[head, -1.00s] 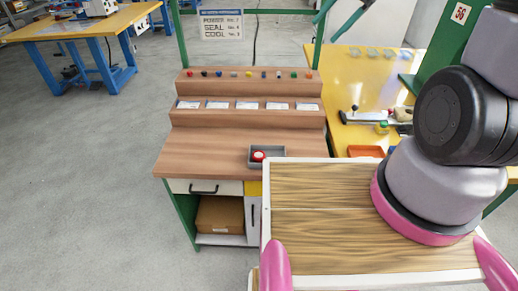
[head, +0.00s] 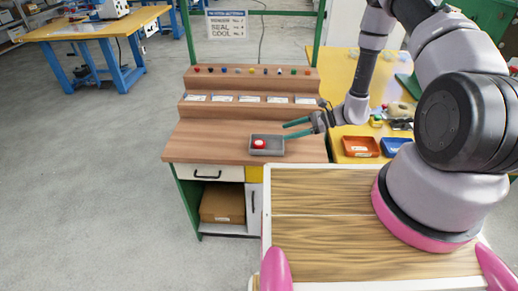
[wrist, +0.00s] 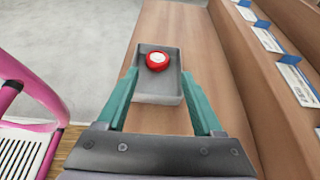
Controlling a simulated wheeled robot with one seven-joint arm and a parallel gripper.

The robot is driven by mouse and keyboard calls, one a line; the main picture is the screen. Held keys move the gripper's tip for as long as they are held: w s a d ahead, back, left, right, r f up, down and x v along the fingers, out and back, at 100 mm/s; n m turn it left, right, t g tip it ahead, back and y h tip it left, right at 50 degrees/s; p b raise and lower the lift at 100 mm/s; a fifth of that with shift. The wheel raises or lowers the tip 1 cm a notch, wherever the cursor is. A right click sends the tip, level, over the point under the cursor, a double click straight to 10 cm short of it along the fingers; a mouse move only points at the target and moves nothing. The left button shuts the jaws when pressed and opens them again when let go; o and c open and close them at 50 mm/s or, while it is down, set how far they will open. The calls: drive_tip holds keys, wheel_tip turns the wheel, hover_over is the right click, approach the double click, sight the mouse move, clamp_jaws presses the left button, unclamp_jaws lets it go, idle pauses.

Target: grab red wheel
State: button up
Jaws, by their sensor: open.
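The red wheel (head: 259,143) is a small red disc with a white middle. It lies in a shallow grey tray (head: 268,152) on the front of the wooden bench. In the wrist view the wheel (wrist: 157,61) is near the far end of the tray (wrist: 160,99). My gripper (head: 285,130) has two green fingers and is open and empty. It is above and to the right of the tray, pointing left toward it. In the wrist view the fingers (wrist: 160,87) frame the tray's two sides, with the wheel beyond their tips.
Stepped shelves (head: 250,84) behind hold white cards and several small coloured knobs. An orange bin (head: 360,146) and a blue bin (head: 394,146) stand on the yellow table at right. The bench top left of the tray is clear.

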sight(261, 142)
drive_tip(key=a+f, duration=0.2)
drive_tip(key=a, duration=0.1)
drive_tip(key=a+f, duration=0.1)
drive_tip(key=shift+s+a+f, duration=0.1)
drive_tip(key=shift+s+a, duration=0.1)
drive_tip(key=shift+s, duration=0.05)
drive_tip(key=shift+x, duration=3.05)
drive_tip(key=shift+w, duration=0.15)
drive_tip(key=c, duration=1)
